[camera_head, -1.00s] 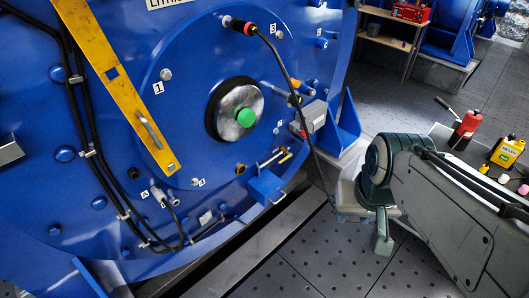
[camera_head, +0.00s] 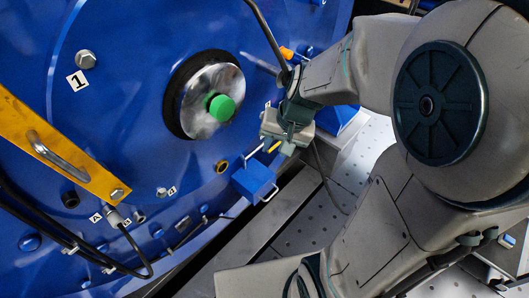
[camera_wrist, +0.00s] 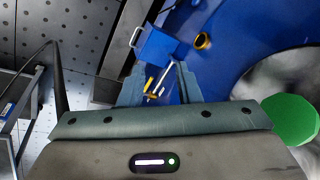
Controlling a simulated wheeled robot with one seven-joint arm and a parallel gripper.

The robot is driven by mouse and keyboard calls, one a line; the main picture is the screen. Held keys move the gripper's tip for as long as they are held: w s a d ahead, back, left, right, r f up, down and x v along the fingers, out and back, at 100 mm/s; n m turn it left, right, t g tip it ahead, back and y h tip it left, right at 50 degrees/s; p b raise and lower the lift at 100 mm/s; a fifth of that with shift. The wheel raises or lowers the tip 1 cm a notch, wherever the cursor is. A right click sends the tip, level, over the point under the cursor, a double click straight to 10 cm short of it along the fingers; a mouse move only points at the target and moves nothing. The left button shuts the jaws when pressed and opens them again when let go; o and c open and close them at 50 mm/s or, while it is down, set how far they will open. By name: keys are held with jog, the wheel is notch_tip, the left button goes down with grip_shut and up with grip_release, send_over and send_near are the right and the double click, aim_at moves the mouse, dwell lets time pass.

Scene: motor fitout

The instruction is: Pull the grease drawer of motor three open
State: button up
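The grease drawer (camera_head: 254,181) is a small blue box with a pale wire handle (camera_head: 269,194), low on the blue motor face. It looks pushed in, though I cannot tell for sure. In the wrist view the drawer (camera_wrist: 162,47) and its handle (camera_wrist: 138,37) lie beyond my fingertips. My gripper (camera_head: 275,143) is just above the drawer, apart from the handle. In the wrist view my gripper (camera_wrist: 158,75) has its two fingers apart with nothing held. Thin steel and yellow-tipped fittings (camera_wrist: 156,82) show between the fingers.
A green-capped shaft hub (camera_head: 211,98) is left of my gripper and at the wrist view's right edge (camera_wrist: 290,117). A black cable (camera_head: 264,32) hangs beside my wrist. A yellow bar (camera_head: 60,148) crosses the motor face. Perforated floor (camera_head: 345,195) lies right of the drawer.

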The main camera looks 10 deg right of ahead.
jog(key=w+d+f+m+b, duration=0.1)
jog(key=w+f+m+b, duration=0.35)
jog(key=f, duration=1.05)
jog(key=m+h+b, duration=0.1)
jog(key=m+b, duration=0.1)
jog(key=b, duration=0.3)
send_near(273, 194)
jog(key=b+x, duration=0.6)
jog(key=x, duration=0.1)
jog(key=shift+a+f, duration=0.2)
jog(key=shift+f, duration=0.1)
jog(key=shift+w, duration=0.1)
grip_shut()
